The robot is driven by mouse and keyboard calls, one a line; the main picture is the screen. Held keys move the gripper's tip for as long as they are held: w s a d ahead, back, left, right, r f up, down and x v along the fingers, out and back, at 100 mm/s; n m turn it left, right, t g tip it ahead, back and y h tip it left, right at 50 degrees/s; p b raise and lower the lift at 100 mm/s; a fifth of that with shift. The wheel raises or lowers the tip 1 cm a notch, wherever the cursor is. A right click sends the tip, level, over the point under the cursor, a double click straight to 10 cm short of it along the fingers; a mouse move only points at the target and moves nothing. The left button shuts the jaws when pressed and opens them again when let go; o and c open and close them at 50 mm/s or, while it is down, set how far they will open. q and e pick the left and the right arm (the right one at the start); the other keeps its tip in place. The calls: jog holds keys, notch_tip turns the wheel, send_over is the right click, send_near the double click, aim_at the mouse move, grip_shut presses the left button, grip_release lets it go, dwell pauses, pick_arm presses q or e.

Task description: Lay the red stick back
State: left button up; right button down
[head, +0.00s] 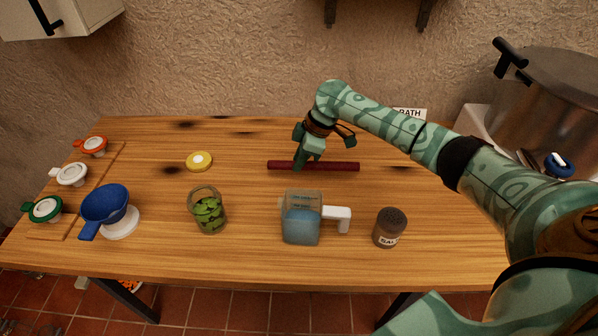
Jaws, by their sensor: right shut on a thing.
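The dark red stick (335,167) lies level, left to right, at or just above the wooden table behind the jug; I cannot tell if it touches the wood. My right gripper (301,164) reaches down from above and is shut on the stick left of its middle. The fingers hide a short part of the stick. My left gripper is not in view.
A measuring jug (301,222) with blue liquid, a glass jar (208,212) with green pieces and a salt shaker (389,228) stand in front. A yellow lid (199,161) lies left. A blue funnel (106,205) is further left. A large pot (550,95) stands at right.

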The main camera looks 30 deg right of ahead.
jog(key=shift+w+d+f, duration=0.1)
jog(key=shift+w+f, duration=0.1)
jog(key=shift+f, duration=0.05)
notch_tip(320, 180, down, 4)
jog(key=shift+w+d+r+b, duration=0.1)
jog(key=shift+r+b, duration=0.15)
jog(key=shift+b, duration=0.6)
jog(key=shift+r, duration=0.1)
jog(key=c, duration=1.2)
grip_release()
jog(key=shift+c, duration=0.2)
jog(key=p+v, duration=0.4)
jog(key=v, duration=0.8)
jog(key=shift+r, duration=0.1)
